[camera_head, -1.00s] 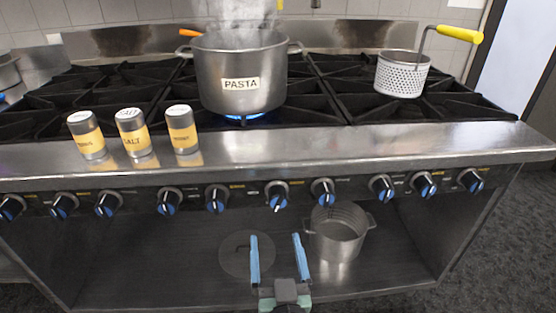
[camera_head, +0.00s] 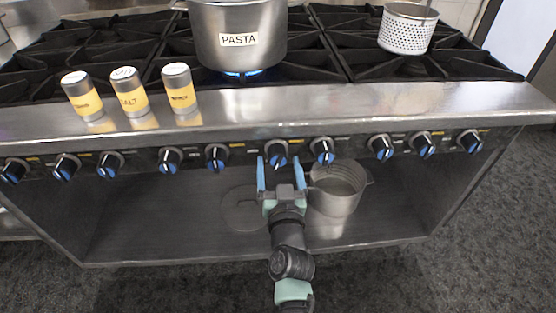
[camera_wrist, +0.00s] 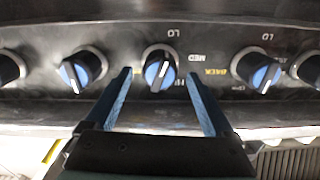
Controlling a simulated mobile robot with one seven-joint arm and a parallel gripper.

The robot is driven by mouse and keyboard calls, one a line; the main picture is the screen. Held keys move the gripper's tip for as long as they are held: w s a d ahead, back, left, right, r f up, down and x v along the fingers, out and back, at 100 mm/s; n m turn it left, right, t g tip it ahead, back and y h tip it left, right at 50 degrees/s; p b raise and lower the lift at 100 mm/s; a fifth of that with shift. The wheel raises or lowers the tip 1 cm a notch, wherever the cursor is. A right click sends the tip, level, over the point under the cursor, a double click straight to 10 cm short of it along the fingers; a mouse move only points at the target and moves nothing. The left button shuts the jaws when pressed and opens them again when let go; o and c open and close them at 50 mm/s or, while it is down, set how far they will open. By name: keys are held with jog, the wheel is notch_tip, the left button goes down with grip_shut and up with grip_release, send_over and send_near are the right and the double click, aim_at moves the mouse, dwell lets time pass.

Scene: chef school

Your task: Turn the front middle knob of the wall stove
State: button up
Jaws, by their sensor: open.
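The wall stove (camera_head: 270,105) has a row of black and blue knobs along its front panel. A knob near the middle (camera_head: 277,155) shows just beyond my gripper (camera_head: 284,164). My gripper is open, its two blue fingers pointing at the panel with nothing held. In the wrist view, that middle knob (camera_wrist: 160,71) lies between the fingertips of my gripper (camera_wrist: 158,76), with a gap on both sides. Whether the fingertips reach beside the knob or stop short of it is hard to tell. Neighbouring knobs stand to the left (camera_wrist: 80,70) and right (camera_wrist: 258,67).
A pot labelled PASTA (camera_head: 238,38) sits over a lit blue flame. A perforated basket (camera_head: 406,28) stands on the right burners. Three shakers (camera_head: 131,92) stand on the front ledge. A metal pot (camera_head: 335,190) and a round lid (camera_head: 243,208) are on the lower shelf.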

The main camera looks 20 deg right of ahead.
jog(key=shift+x, duration=1.15)
jog(key=shift+c, duration=0.2)
jog(key=c, duration=1.3)
